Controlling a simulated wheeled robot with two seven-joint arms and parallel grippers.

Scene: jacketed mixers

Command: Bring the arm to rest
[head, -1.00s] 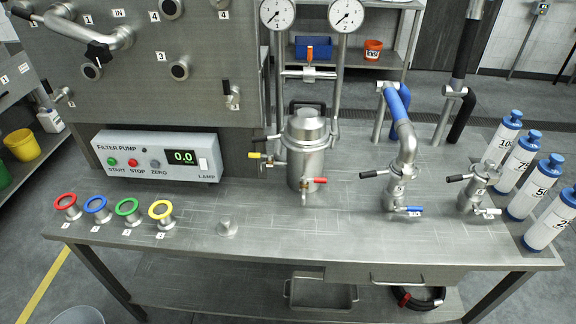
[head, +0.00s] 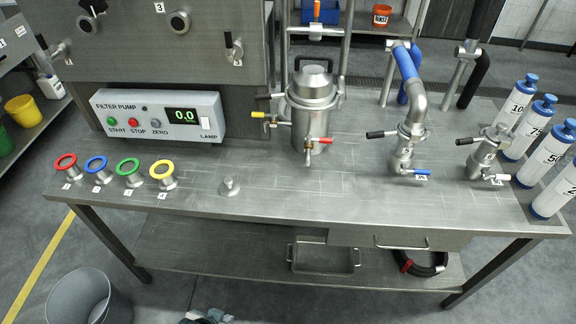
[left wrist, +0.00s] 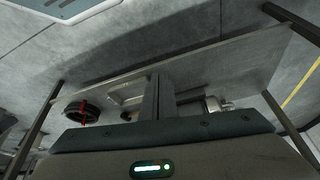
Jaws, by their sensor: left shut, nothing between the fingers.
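My left gripper (head: 207,317) just enters the head view at the bottom edge, in front of the steel bench (head: 330,200) and below its top. In the left wrist view its fingers (left wrist: 158,95) are together, with nothing between them. Most of the left arm is out of the head view. My right gripper is in neither view.
A grey bin (head: 88,298) stands on the floor at the lower left. The bench's lower shelf holds a metal tray (head: 325,258) and a coiled black hose (head: 420,263). A jacketed vessel (head: 311,105) and several white bottles stand on top.

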